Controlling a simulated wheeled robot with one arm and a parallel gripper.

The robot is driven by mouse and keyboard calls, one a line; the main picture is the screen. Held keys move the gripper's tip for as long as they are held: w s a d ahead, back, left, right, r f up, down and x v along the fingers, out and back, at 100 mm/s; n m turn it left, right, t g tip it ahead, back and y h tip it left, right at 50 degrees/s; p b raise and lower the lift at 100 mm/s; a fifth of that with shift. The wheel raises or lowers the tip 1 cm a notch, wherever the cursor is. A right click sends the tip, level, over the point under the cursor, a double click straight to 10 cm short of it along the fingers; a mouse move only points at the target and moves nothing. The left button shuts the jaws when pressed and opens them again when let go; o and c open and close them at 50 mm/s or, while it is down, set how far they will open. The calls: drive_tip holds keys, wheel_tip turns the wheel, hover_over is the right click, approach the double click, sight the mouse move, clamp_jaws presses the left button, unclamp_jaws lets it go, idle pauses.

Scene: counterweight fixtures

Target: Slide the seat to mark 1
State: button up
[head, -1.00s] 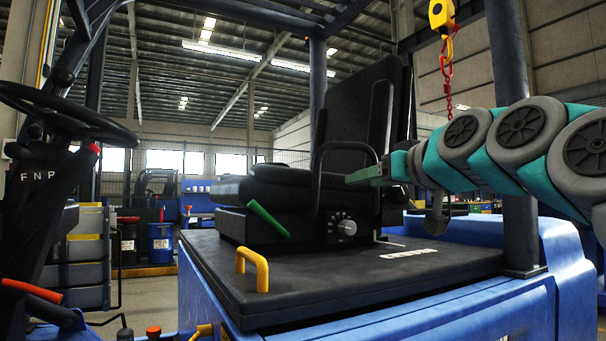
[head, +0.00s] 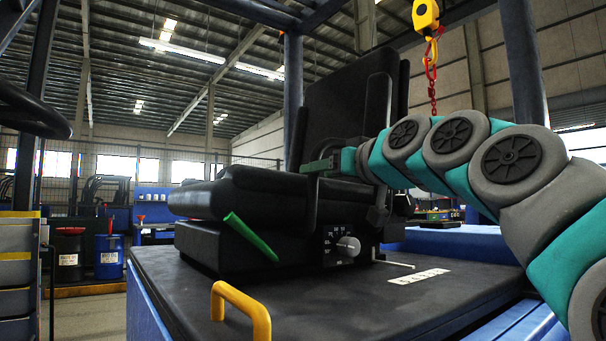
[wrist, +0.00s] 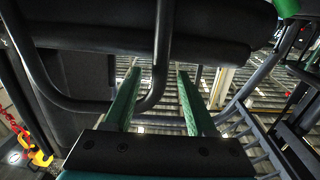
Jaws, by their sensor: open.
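The black seat (head: 240,190), with its tall backrest (head: 345,110), sits on a dark deck. A green lever (head: 250,237) slants from its front base, beside a pale knob (head: 348,246) on a dial plate. My gripper (head: 318,166) is at the top of this loop. In the wrist view my gripper (wrist: 158,72) is open, with the black tube (wrist: 163,45) showing between its green fingers; I cannot tell if they touch. A white strip (head: 418,276) lies on the deck; its markings are unreadable.
A yellow handle (head: 240,310) stands at the deck's front edge. A steering wheel (head: 30,110) is at the left. A yellow hook with red chain (head: 430,50) hangs above my arm. Dark posts rise beside the deck (head: 525,130). Drums (head: 108,255) stand far behind.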

drive_tip(key=p+x, duration=0.1)
drive_tip(key=x, duration=0.5)
clamp_jaws()
idle(0.4)
idle(1.0)
